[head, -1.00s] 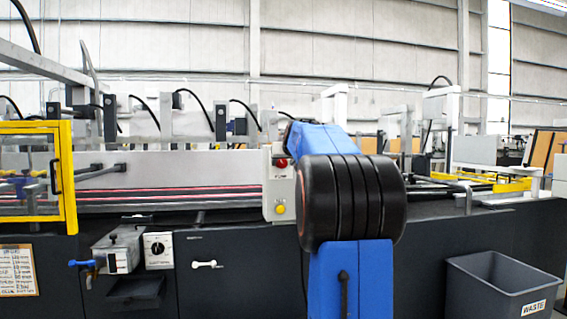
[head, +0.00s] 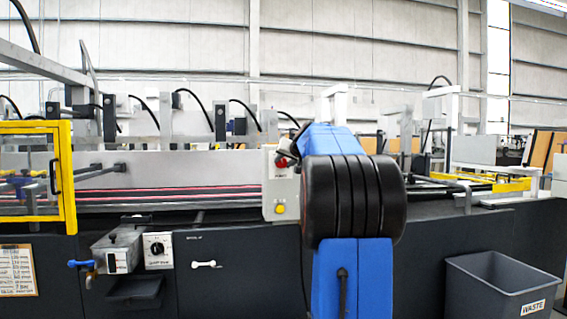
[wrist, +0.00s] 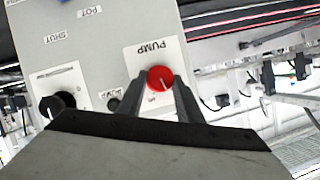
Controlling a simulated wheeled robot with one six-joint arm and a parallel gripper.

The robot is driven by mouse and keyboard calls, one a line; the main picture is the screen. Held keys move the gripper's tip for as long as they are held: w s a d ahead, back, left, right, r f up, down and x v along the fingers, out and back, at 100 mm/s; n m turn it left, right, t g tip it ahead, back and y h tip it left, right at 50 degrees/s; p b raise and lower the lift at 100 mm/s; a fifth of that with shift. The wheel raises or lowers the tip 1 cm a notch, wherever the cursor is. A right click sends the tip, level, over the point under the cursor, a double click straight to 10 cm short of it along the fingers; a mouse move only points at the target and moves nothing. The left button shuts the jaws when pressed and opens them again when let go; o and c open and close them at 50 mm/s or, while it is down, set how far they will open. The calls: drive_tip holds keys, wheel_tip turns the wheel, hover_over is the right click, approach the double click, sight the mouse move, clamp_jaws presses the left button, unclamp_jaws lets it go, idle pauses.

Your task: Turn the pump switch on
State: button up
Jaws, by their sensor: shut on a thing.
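The red pump switch knob (wrist: 160,76) sits on a white plate marked PUMP in the wrist view. A pale line on the knob points toward the lower edge of the picture. Small lettering beside it is too small to read surely. My gripper (wrist: 160,88) has one dark finger on each side of the knob and is shut on it. The fingers hide the lower sides of the knob.
A black knob (wrist: 57,103) stands to the left of the pump plate on the grey panel (wrist: 105,55). In the head view a grey box with a yellow button (head: 280,209) is beside my arm. A waste bin (head: 500,285) stands at the lower right.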

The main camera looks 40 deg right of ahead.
drive_tip(key=m, duration=0.1)
drive_tip(key=m+t+y, duration=0.1)
drive_tip(key=m, duration=0.1)
drive_tip(key=shift+s+d+f+y, duration=0.15)
drive_tip(key=shift+d+f+y, duration=0.05)
drive_tip(key=shift+y, duration=0.1)
drive_tip(key=m+t, duration=0.1)
drive_tip(key=m, duration=0.1)
drive_tip(key=m+t+y, duration=0.1)
drive_tip(key=m, duration=0.1)
drive_tip(key=shift+d+f, duration=0.1)
drive_tip(key=shift+f, duration=0.1)
drive_tip(key=shift+t, duration=0.3)
drive_tip(key=o, duration=1)
drive_tip(key=shift+s, duration=0.15)
drive_tip(key=v, duration=1.7)
drive_tip(key=shift+s+r, duration=0.1)
